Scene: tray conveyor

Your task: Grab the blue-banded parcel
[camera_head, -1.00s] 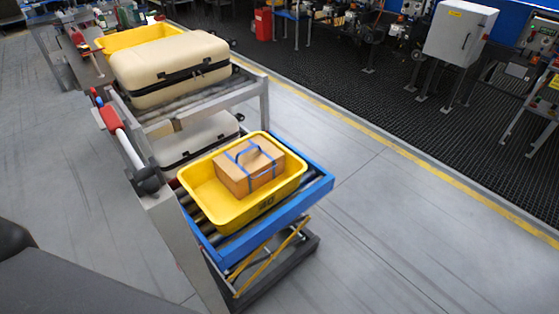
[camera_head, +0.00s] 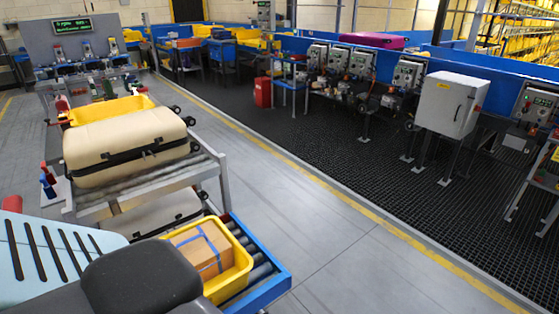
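The blue-banded parcel (camera_head: 199,247) is a brown cardboard box with blue straps. It sits inside a yellow tray (camera_head: 243,268) at the lower middle of the head view. The tray rests on a blue-framed roller conveyor (camera_head: 272,290). A dark grey rounded shape and a pale blue slotted part cover the tray's near left side and part of the parcel's near side. I cannot tell surely what these parts are. Neither of my grippers shows in the view.
A cream suitcase (camera_head: 128,147) lies on a higher roller rack (camera_head: 190,172) behind the tray, with another pale case (camera_head: 150,213) below. A yellow bin (camera_head: 108,109) stands further back. Grey floor (camera_head: 350,265) is open to the right. A white cabinet (camera_head: 449,103) stands beyond the yellow line.

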